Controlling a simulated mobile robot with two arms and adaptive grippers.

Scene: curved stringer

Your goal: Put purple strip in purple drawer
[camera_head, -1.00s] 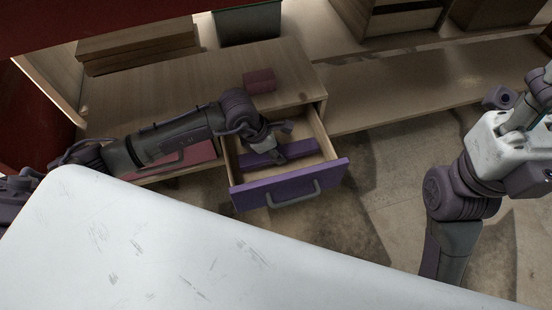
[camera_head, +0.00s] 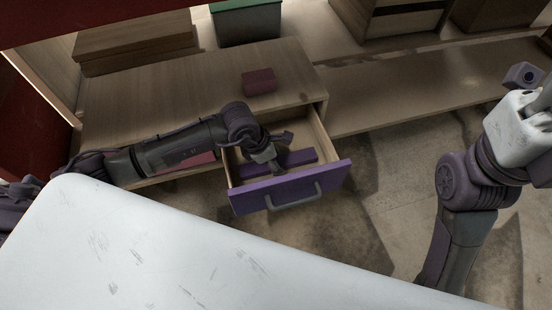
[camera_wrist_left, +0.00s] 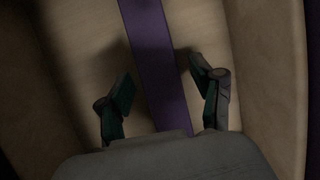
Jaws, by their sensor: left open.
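The purple drawer (camera_head: 290,189) is pulled out of the wooden cabinet in the head view. The purple strip (camera_head: 300,157) lies inside it on the drawer floor, partly hidden by my left gripper. My left gripper (camera_head: 282,155) is inside the drawer opening, over the strip. In the left wrist view, the strip (camera_wrist_left: 157,60) runs between the two spread fingers of my left gripper (camera_wrist_left: 161,80), with a gap on each side. The gripper is open and holds nothing. My right arm shows at the right of the head view, but its fingers are not visible.
A dark red block (camera_head: 259,82) sits on the cabinet top (camera_head: 180,88). A reddish drawer front (camera_head: 198,158) shows behind my left arm. A green-rimmed bin (camera_head: 246,20) and wooden boxes stand at the back. The floor (camera_head: 395,185) right of the drawer is clear.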

